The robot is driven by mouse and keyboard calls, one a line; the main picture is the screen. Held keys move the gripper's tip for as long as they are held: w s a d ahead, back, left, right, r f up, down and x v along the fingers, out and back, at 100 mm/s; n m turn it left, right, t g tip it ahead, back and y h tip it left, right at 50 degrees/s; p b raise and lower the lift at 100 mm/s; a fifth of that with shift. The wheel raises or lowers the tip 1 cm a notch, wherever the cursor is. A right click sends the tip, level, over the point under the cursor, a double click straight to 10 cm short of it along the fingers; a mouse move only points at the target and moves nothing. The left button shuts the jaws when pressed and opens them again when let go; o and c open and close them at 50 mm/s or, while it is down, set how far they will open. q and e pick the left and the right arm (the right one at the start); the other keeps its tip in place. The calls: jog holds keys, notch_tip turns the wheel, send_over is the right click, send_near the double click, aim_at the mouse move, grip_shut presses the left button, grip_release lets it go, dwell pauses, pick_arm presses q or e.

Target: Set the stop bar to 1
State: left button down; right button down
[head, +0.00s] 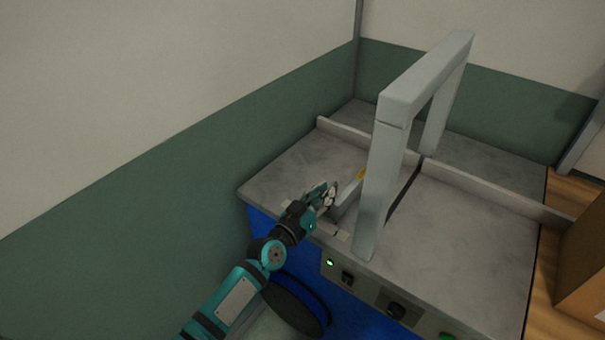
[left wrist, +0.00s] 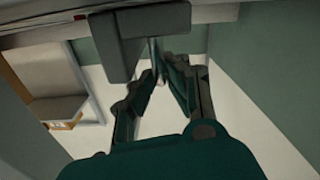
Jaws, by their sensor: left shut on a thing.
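The stop bar (head: 348,190) is a grey metal piece on the machine's top, left of the grey arch's near leg. My left gripper (head: 331,193) is at its left side, shut on it. In the left wrist view my left gripper's (left wrist: 164,66) fingers close in beside a grey block (left wrist: 120,46), where a thin edge shows between the tips. The contact is small and partly hidden by the fingers. I cannot read any position numbers. My right gripper is in neither view.
The grey arch (head: 425,75) stands over the sealing machine's marbled grey top (head: 480,220). A front panel has a green light (head: 330,262) and black knobs (head: 396,311). A cardboard box (head: 585,255) stands at the right. A green and white wall (head: 130,190) is behind my left arm.

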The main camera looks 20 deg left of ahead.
pick_arm(q)
jog(key=shift+s+d, duration=0.25)
jog(key=shift+d, duration=0.55)
jog(key=shift+s+d+f, duration=0.15)
jog(key=shift+f, duration=0.05)
jog(key=c, duration=1.4)
grip_release()
jog(key=shift+d, duration=0.1)
jog(key=shift+c, duration=0.2)
jog(key=shift+o, duration=0.3)
jog(key=shift+r, duration=0.1)
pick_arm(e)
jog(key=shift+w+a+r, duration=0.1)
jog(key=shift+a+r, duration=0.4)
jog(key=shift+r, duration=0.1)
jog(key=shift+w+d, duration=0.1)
pick_arm(q)
jog(key=v, duration=1.2)
